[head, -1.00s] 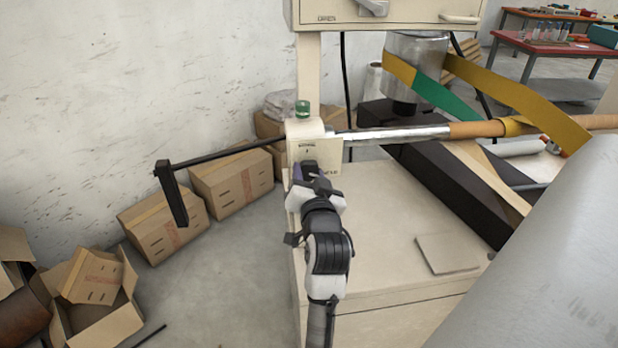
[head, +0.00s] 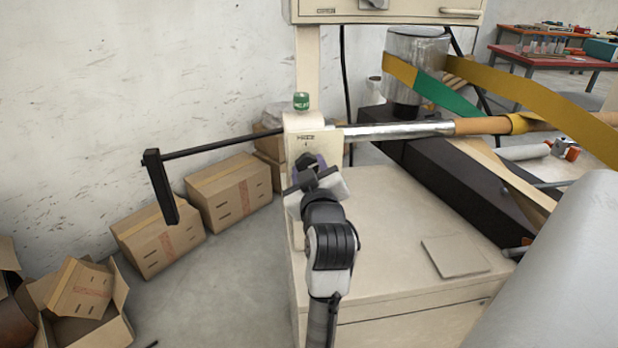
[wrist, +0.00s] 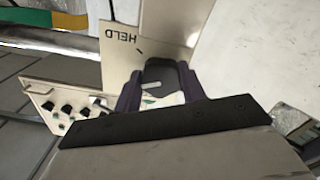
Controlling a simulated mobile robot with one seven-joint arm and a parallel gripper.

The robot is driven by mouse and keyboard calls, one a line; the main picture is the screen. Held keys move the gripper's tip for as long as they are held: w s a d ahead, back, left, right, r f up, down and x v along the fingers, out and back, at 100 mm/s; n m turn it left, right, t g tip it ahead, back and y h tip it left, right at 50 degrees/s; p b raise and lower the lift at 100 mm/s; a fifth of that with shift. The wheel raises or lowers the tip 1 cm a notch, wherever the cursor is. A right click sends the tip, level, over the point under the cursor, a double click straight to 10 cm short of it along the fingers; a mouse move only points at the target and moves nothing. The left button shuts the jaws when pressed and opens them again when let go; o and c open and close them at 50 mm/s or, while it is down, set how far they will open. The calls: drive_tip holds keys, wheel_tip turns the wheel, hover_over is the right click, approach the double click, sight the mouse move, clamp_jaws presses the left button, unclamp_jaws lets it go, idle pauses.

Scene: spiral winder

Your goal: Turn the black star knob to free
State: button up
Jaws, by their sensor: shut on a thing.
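The black star knob (wrist: 168,72) sits on a cream plate (wrist: 121,66) and shows between my fingers in the wrist view. A short white line marks the knob, lying roughly level in that picture. The word HELD, upside down, and a small tick are on the plate at the knob's upper left; the white line does not point at that tick. My gripper (wrist: 160,92) is shut on the knob, one purple finger on each side. In the head view my gripper (head: 308,168) is at the cream bearing block (head: 320,136) and mostly hides the knob. The plate's other lettering is too small to read.
A silver shaft (head: 400,131) runs right from the block; a black crank (head: 160,188) sticks out left. A green knob (head: 302,101) tops the block. A cream cabinet (head: 380,215) stands below. Cardboard boxes (head: 228,192) lie by the wall.

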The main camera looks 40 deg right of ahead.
drive_tip(key=n+b, duration=0.5)
drive_tip(key=n, duration=0.6)
drive_tip(key=shift+d+r+b, duration=0.1)
drive_tip(key=shift+b, duration=0.25)
drive_tip(key=shift+n, duration=0.3)
drive_tip(key=o, duration=1)
drive_tip(key=shift+c, duration=0.2)
drive_tip(key=shift+s, duration=0.15)
